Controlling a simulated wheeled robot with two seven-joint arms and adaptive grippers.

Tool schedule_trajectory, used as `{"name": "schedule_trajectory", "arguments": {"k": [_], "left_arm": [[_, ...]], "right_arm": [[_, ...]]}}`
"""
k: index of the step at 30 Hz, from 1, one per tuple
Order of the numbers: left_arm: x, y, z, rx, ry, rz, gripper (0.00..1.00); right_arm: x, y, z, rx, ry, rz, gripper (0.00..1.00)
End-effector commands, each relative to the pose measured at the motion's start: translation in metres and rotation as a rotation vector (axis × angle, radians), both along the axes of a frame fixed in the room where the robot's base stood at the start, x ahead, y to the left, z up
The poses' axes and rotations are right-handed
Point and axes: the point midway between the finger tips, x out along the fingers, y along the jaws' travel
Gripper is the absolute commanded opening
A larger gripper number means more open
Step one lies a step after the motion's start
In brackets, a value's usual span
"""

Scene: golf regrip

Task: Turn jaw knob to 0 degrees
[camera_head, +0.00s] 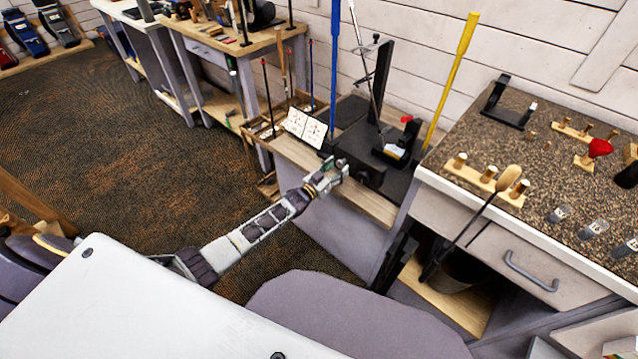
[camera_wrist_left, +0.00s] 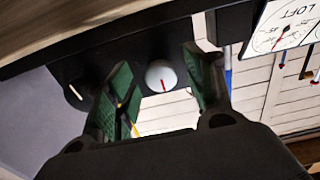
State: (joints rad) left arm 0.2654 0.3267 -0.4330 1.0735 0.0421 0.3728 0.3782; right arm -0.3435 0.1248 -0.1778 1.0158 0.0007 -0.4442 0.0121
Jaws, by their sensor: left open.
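A round white knob (camera_wrist_left: 161,77) with a red pointer line shows on a dark machine face in the left wrist view. The red line points nearly straight down in that picture. My left gripper (camera_wrist_left: 155,62) is open, with its green-padded fingers on either side of the knob and visible gaps between. In the head view my left gripper (camera_head: 334,172) is at the front of the black bench machine (camera_head: 369,174) and hides the knob. A second, dark knob (camera_wrist_left: 75,92) with a white line is left of the fingers. My right gripper is not in view.
A blue shaft (camera_head: 335,70) and a yellow shaft (camera_head: 456,70) stand upright near the machine. White printed cards (camera_head: 305,127) lean left of it; a LOFT dial card (camera_wrist_left: 285,28) shows in the wrist view. A speckled counter (camera_head: 540,150) with clamps and a red-topped tool is at right.

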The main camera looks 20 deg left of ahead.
Motion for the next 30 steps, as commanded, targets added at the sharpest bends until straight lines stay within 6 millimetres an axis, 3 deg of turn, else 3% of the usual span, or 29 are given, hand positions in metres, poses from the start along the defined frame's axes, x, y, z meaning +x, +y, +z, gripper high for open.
{"name": "schedule_trajectory", "arguments": {"k": [30], "left_arm": [[-0.079, 0.029, 0.0, 0.001, 0.002, 0.001, 0.54]], "right_arm": [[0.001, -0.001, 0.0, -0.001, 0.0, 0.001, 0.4]]}}
